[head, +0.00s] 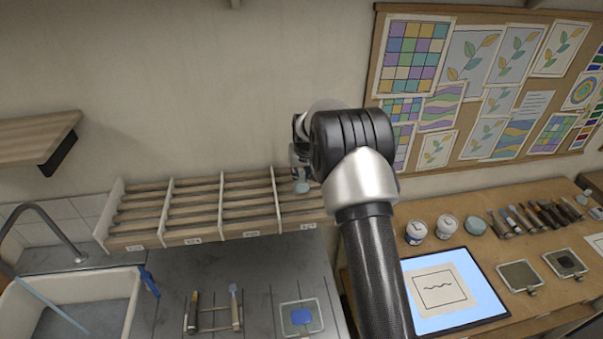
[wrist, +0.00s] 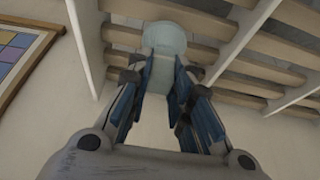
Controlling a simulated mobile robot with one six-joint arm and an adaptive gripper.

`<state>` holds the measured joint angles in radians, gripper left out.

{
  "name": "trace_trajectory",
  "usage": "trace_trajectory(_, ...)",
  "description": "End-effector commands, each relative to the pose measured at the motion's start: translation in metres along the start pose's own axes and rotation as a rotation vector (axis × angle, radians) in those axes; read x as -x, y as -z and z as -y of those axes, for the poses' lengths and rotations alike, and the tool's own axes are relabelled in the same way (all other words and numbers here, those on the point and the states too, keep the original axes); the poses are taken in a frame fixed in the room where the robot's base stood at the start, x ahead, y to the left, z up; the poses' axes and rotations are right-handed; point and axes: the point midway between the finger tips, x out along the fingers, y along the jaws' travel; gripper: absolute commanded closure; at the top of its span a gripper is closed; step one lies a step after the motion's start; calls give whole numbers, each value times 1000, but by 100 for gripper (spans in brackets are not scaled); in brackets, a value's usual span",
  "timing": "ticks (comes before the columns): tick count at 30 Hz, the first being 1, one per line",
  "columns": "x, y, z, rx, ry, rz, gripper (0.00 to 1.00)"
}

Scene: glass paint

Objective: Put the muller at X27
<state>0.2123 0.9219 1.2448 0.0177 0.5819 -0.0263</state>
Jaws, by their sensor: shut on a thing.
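The muller is a pale, clear glass piece with a round, wide end, seen in the wrist view (wrist: 164,38) and in part in the head view (head: 301,187). My gripper (wrist: 160,78) is shut on its narrower part, and the round end points away from the fingers. In the head view my gripper (head: 300,152) is partly hidden by my arm, in front of the rightmost bay of a slatted wooden rack (head: 220,202). I cannot tell whether the muller touches the slats.
White dividers (head: 220,205) split the rack into several bays, which look empty apart from the muller. Below lie brushes or tools (head: 193,312) on a rest and a glass slab with blue paint (head: 302,316). A sink (head: 75,300) is left; jars (head: 447,226) and a lit panel (head: 480,300) are right.

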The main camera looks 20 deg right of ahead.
Motion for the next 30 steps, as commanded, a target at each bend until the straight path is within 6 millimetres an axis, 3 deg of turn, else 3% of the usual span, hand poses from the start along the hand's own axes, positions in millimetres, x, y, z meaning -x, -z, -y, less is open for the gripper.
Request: trace_trajectory(30,-9,-3,0,0,0,-1,99)
